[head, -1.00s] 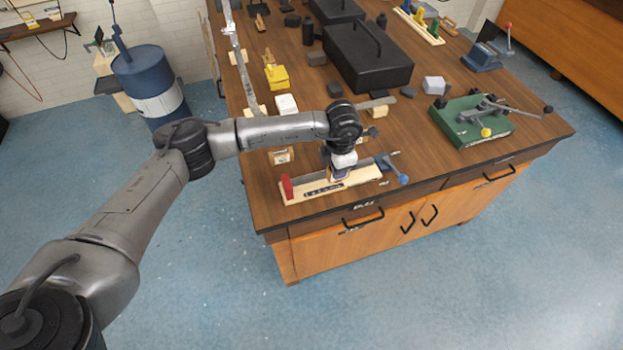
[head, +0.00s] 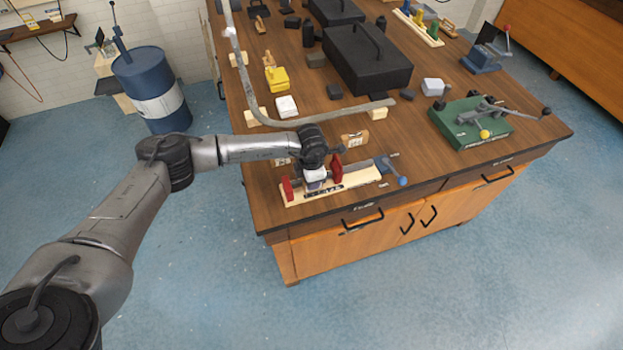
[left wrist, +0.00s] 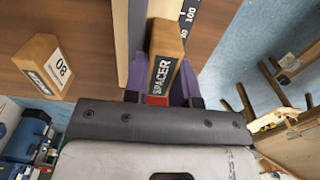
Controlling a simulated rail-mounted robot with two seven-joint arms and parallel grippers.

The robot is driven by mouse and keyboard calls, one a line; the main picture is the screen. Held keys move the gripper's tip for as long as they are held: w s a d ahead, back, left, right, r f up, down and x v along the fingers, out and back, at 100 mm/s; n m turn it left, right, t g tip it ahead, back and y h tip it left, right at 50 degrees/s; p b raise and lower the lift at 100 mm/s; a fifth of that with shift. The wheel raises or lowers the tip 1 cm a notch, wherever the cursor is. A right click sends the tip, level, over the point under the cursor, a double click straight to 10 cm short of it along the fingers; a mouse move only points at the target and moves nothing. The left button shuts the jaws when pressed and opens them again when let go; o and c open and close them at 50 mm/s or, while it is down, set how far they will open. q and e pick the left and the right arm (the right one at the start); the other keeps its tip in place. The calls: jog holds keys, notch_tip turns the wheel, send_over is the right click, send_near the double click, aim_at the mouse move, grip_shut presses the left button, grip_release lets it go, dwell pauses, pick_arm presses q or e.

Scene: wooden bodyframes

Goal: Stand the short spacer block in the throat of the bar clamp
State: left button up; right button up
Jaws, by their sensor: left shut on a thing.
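The bar clamp lies near the front edge of the bench on a pale wooden base (head: 357,178). It has a red jaw (head: 287,188) at its left end, a second red jaw (head: 337,166) nearer the middle, and a blue handle (head: 403,181) at its right. My left gripper (head: 314,186) points down between the two red jaws, over the base. In the left wrist view its purple fingers (left wrist: 160,93) are shut on the short spacer block (left wrist: 165,72), a wooden block marked SPACER. Whether its lower end touches the clamp is hidden. My right gripper is not in view.
Wooden blocks stand just behind the clamp, one at the right (head: 355,138); a block marked 08 (left wrist: 45,67) shows in the left wrist view. A bent grey strip (head: 330,117) crosses the bench behind. A green fixture (head: 470,122) stands at the right.

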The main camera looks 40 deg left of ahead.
pick_arm(q)
jog(key=shift+f, duration=0.2)
jog(key=o, duration=0.9)
jog(key=shift+f, duration=0.1)
jog(key=shift+a, duration=0.1)
